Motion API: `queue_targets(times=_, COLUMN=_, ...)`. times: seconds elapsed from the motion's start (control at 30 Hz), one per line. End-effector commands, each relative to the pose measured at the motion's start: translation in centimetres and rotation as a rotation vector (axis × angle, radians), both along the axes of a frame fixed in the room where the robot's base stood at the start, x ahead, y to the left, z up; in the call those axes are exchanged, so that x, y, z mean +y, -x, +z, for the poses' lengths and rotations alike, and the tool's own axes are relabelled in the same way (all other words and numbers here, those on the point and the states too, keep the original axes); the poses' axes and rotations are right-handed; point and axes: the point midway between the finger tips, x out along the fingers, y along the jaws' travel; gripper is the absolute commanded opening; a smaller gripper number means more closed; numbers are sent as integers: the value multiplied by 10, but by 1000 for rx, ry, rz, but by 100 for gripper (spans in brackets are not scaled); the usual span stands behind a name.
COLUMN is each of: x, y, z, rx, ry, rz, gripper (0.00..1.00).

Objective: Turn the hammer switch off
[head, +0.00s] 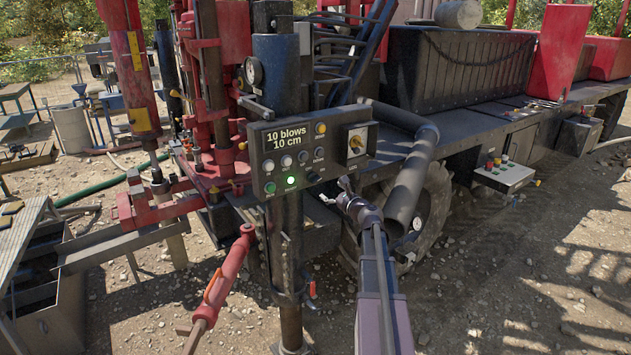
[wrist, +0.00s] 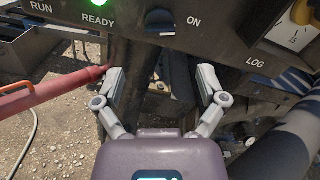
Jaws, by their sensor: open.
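A dark control panel (head: 276,160) on a black post shows "10 blows 10 cm" above its buttons. A black knob (head: 314,178) sits at its lower right; in the wrist view the knob (wrist: 160,20) is between the READY and ON labels. I cannot read a label naming it the hammer switch. In the head view my gripper (head: 338,192) is just right of and below the knob.
A lit green lamp (head: 290,180) is left of the knob. A thick black pipe (head: 410,185) is close on the right. Open gravel (head: 500,270) lies at the lower right.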

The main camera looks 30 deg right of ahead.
Motion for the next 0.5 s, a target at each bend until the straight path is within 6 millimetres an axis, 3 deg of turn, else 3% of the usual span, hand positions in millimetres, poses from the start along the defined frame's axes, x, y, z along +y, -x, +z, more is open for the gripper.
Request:
queue_targets(times=0.1, x=0, y=-22, z=0, rx=0, ry=0, rz=1, gripper=91)
queue_targets(times=0.5, x=2, y=-79, z=0, rx=0, ry=0, rz=1, gripper=91)
